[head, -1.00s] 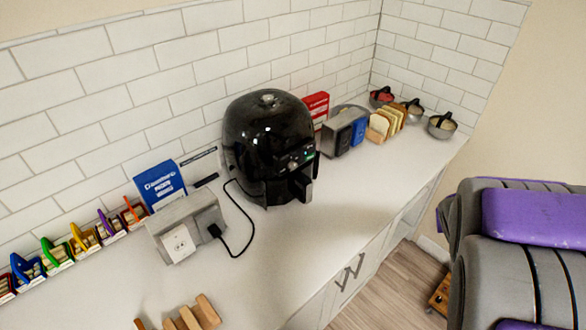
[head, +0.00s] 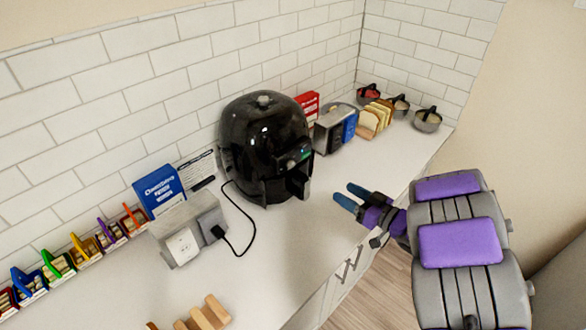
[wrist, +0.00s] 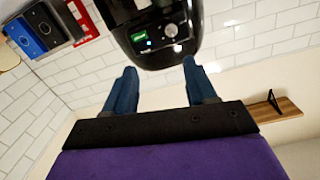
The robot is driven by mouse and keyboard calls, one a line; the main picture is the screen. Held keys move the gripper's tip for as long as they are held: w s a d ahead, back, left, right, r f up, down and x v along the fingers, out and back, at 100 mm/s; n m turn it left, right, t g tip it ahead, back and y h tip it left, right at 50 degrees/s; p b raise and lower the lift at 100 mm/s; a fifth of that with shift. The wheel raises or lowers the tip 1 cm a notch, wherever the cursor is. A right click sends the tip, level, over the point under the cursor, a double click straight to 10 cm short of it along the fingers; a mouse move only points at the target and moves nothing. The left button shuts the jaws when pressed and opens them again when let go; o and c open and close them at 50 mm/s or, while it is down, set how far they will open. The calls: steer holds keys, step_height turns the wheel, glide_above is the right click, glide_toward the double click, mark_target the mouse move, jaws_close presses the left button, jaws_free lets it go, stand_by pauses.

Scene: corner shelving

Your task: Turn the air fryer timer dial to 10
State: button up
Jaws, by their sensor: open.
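The black air fryer (head: 262,140) stands upright on the white counter against the tiled wall. Its control face, with a small green-lit display, is turned right, toward my arm; its handle (head: 298,182) sticks out below. In the wrist view, the air fryer (wrist: 155,55) is at the top, with the dial (wrist: 171,30) beside the green display. The dial's setting is too small to read. My gripper (head: 352,196) is open and empty, its blue fingers pointing at the fryer from the right, apart from it. In the wrist view, the open fingers (wrist: 157,78) lie below the control face.
A toaster (head: 335,128) and bread slices (head: 373,120) stand behind the fryer, with several bowls beyond. A grey outlet box (head: 187,228) with a black cord is at the left, near a blue box (head: 158,190). The counter before the fryer is clear.

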steer(key=y, duration=0.1)
steer(key=b, duration=0.3)
glide_toward(293, 165)
steer(key=x, duration=0.8)
steer(key=shift+a, duration=0.1)
jaws_close()
